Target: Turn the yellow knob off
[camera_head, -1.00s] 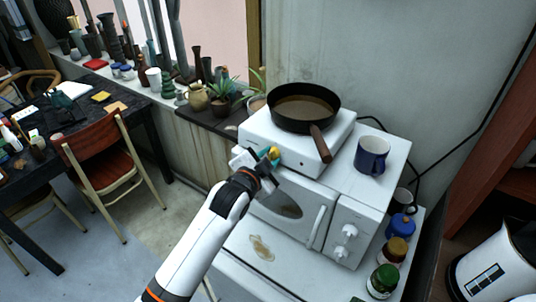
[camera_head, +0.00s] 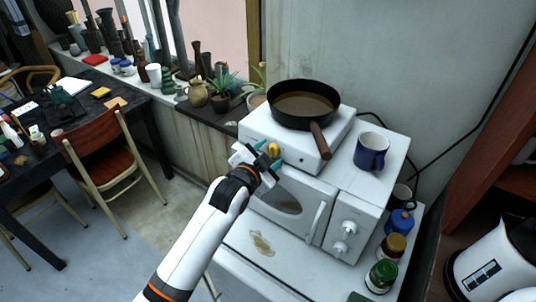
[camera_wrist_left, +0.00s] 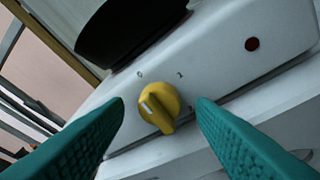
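The yellow knob (camera_wrist_left: 159,106) is on the front face of the white hot plate (camera_head: 297,153), and its pointer line is tilted away from the 0 mark, as the left wrist view shows. In the head view the knob (camera_head: 273,148) sits between the fingertips of my left gripper (camera_head: 269,158). In the left wrist view the teal fingers of the left gripper (camera_wrist_left: 160,112) are apart on either side of the knob, with a gap on each side. The right gripper is out of view.
A black pan (camera_head: 304,104) stands on the hot plate, its handle over the front edge. The hot plate rests on a white microwave (camera_head: 290,205) with a blue mug (camera_head: 371,151) beside it. Jars (camera_head: 381,276) stand at the right. A red chair (camera_head: 105,152) is at left.

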